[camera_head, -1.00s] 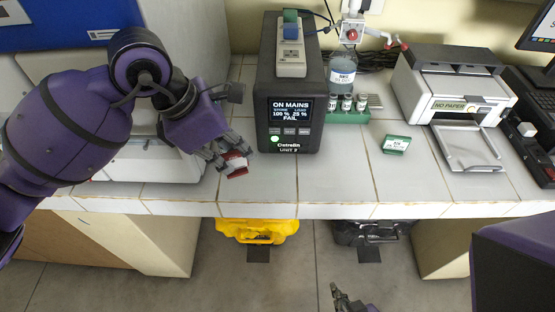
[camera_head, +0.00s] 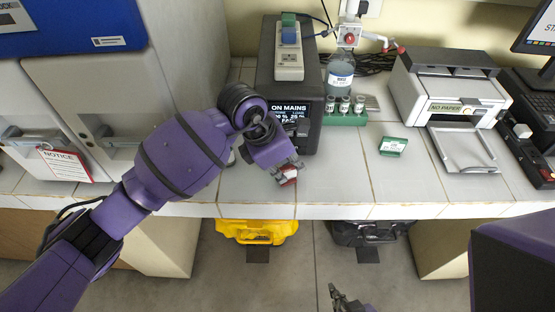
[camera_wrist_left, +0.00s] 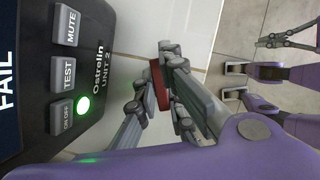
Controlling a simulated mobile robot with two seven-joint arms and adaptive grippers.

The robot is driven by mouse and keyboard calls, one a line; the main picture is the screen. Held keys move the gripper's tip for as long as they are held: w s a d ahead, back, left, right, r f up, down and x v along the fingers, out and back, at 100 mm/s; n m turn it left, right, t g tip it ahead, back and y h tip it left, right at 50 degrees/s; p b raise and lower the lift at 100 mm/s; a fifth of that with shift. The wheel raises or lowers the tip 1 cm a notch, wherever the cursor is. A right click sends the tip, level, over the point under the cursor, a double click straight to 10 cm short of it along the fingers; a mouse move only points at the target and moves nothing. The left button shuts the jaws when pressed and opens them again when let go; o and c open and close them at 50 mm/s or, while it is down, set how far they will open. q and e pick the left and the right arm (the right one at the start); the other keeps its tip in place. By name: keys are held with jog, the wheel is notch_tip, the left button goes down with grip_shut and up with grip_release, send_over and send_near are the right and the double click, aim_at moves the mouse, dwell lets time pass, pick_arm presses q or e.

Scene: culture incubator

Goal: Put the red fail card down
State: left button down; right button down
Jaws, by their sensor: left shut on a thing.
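The red fail card (camera_head: 289,175) is a small red and white piece held between the fingertips of my left gripper (camera_head: 286,170), above the white tiled bench (camera_head: 340,190) near its front edge. In the left wrist view the card (camera_wrist_left: 159,85) shows edge-on as a thin red strip between the fingers (camera_wrist_left: 160,92). Whether it touches the bench is unclear. My right gripper (camera_head: 345,298) is low at the bottom edge, away from the bench.
A printer (camera_head: 452,90) is further right. The front middle tiles are clear. A yellow case (camera_head: 257,231) is on the floor below.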

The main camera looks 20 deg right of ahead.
pick_arm(q)
jog(key=shift+f, duration=0.35)
jog(key=shift+f, duration=0.2)
jog(key=c, duration=1.8)
grip_release()
jog(key=shift+c, duration=0.2)
jog(key=shift+r, duration=0.2)
jog(key=v, duration=1.2)
